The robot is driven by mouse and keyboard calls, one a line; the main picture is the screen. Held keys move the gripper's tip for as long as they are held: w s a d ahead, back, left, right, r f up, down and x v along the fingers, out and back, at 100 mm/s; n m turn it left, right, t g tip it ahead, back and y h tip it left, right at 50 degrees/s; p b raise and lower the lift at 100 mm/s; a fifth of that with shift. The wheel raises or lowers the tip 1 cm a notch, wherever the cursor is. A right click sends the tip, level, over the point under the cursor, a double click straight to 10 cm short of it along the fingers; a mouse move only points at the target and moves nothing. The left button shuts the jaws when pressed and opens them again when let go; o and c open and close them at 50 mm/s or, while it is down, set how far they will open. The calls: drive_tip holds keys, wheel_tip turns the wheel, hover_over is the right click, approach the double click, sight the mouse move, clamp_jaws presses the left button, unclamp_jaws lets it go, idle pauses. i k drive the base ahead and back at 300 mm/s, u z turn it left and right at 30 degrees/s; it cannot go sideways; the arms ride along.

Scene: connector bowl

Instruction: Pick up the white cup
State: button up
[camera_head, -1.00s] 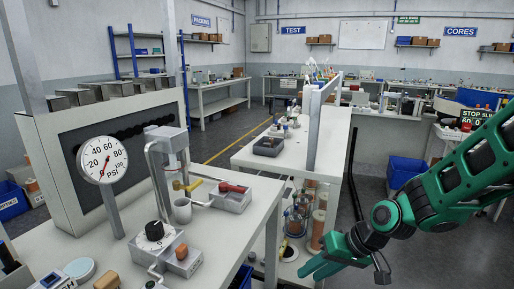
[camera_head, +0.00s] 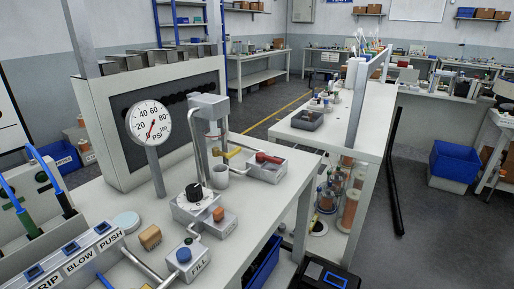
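The white cup (camera_head: 220,177) stands upright on the pale workbench (camera_head: 262,204), under the spout of a metal dispenser (camera_head: 209,130). It is small in the picture, and its left side is close to the dispenser's vertical pipes. A yellow lever and a red-handled valve are just to its right. My gripper and the green arm are out of the picture now, so I cannot see the fingers.
A pressure gauge (camera_head: 150,122) on a post stands left of the cup. A box with a black knob (camera_head: 194,192) and a box marked FILL (camera_head: 185,260) stand in front. A second bench (camera_head: 353,137) is at the right. Grey floor is open beyond it.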

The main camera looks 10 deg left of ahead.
sight(221, 180)
drive_tip(key=z, duration=0.05)
drive_tip(key=i, duration=0.25)
drive_tip(key=u, duration=1.1)
